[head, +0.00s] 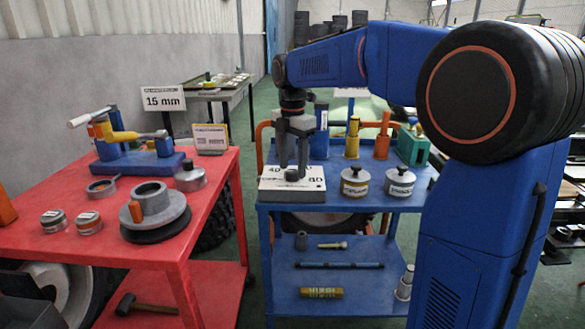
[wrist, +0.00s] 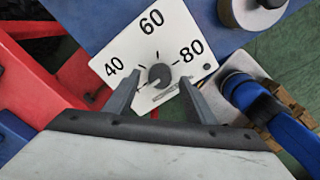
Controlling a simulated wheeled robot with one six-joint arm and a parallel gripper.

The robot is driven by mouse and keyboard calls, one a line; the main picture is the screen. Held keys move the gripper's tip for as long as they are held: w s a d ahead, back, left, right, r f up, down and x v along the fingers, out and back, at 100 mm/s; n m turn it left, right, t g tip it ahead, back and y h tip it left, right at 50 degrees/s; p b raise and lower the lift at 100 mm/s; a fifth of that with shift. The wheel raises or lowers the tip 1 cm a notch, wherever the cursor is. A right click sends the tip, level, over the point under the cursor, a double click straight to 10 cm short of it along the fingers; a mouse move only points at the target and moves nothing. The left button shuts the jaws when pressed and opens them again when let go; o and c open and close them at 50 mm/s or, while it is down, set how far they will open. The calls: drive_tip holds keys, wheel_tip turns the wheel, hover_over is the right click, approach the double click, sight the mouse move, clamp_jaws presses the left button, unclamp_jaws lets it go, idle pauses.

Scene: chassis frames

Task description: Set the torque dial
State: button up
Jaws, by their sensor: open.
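The torque dial is a small dark round knob (wrist: 159,75) on a white plate (wrist: 125,50) marked 40, 60 and 80, seen from above in the wrist view. In the head view the plate (head: 310,184) tops a grey box at the left front of the blue cart, and the knob (head: 291,175) shows on it. My gripper (head: 292,172) points down over the box. In the wrist view its two fingers (wrist: 159,88) stand apart on either side of the knob, with nothing between them that I see held. I cannot tell whether a finger touches the knob.
The blue cart (head: 325,208) also bears two labelled silver weights (head: 355,182) (head: 399,182) right of the box, with coloured tools behind. A red table (head: 100,245) with metal rings and a blue vise (head: 140,168) stands at left. A narrow gap separates table and cart.

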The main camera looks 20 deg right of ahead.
drive_tip(key=shift+f, duration=0.7)
drive_tip(key=shift+c, duration=0.6)
drive_tip(key=c, duration=0.9)
